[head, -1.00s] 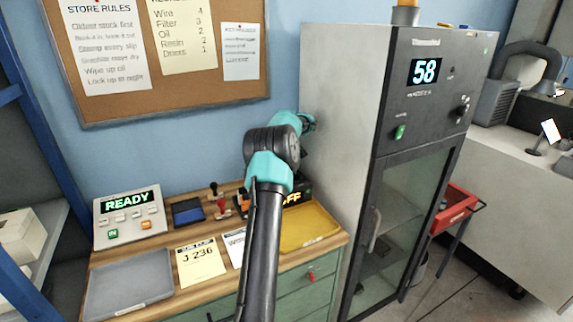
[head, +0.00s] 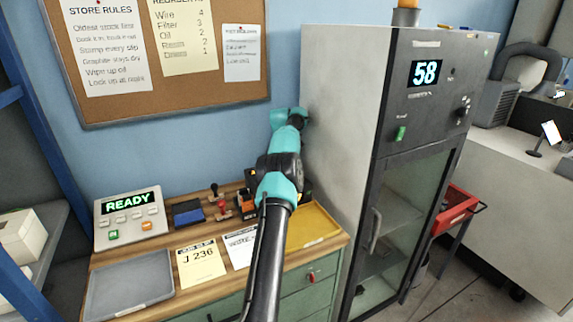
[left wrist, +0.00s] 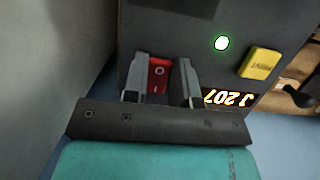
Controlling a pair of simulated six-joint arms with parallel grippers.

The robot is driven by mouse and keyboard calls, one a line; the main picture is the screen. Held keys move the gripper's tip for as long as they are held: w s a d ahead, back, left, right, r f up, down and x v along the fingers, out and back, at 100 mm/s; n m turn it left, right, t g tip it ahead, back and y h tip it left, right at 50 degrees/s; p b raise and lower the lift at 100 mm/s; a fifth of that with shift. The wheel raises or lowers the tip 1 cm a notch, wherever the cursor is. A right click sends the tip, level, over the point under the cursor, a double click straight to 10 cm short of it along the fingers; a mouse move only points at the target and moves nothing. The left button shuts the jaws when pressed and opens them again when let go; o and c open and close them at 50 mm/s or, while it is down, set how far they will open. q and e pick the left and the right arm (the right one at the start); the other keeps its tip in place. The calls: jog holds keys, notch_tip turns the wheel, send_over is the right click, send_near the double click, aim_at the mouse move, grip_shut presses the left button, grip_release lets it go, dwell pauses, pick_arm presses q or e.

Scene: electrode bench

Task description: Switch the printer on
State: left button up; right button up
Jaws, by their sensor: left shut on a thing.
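The printer is a dark box on the bench, mostly hidden behind my arm in the head view (head: 246,203). In the left wrist view its dark face (left wrist: 195,35) fills the upper middle. It has a red rocker switch (left wrist: 159,80), a lit green lamp (left wrist: 222,43), a yellow PRINT button (left wrist: 259,63) and a lit display (left wrist: 229,98) reading J 207, upside down. My left gripper (left wrist: 161,62) is shut on the red switch, one finger on each side of it. Its fingers are hidden in the head view. My right gripper is not in view.
A grey terminal reading READY (head: 128,219), a blue pad (head: 188,212), stamps, a grey tray (head: 130,284), a yellow tray (head: 312,229) and a J 236 card (head: 202,262) crowd the bench. A tall oven cabinet (head: 345,100) stands close on the right.

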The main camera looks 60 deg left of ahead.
pick_arm(q)
jog(key=o, duration=0.9)
jog(key=shift+d+f+y, duration=0.1)
jog(key=shift+d+y, duration=0.1)
jog(key=shift+y, duration=0.65)
jog(key=shift+d+f+y, duration=0.1)
jog(key=shift+d+y, duration=0.1)
jog(key=shift+y, duration=0.65)
